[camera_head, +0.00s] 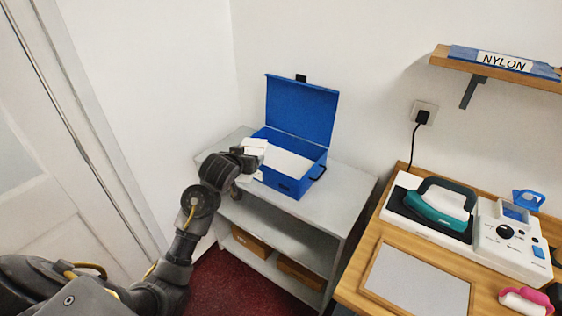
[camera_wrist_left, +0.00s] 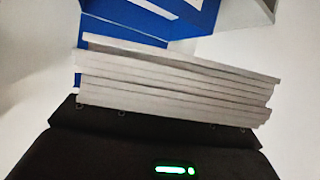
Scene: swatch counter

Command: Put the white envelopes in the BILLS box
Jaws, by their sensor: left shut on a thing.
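The blue box (camera_head: 290,184) stands on the grey shelf unit with its lid (camera_head: 301,110) raised. A white surface shows inside it; I cannot tell whether it is paper or lining. No BILLS lettering is readable on it. My left gripper (camera_head: 250,157) is at the box's left side, shut on a stack of white envelopes (camera_head: 255,146). In the left wrist view, the stack (camera_wrist_left: 175,85) has several layers lying flat on one another, with part of the blue box (camera_wrist_left: 192,12) behind. The gripper's fingers partly hide the box's left wall. My right gripper is not clearly seen.
The grey shelf top (camera_head: 340,188) is clear right of the box. A wooden table (camera_head: 352,282) at the right holds a teal iron (camera_head: 440,208), a white device (camera_head: 508,240) and a framed grey panel (camera_head: 417,283).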

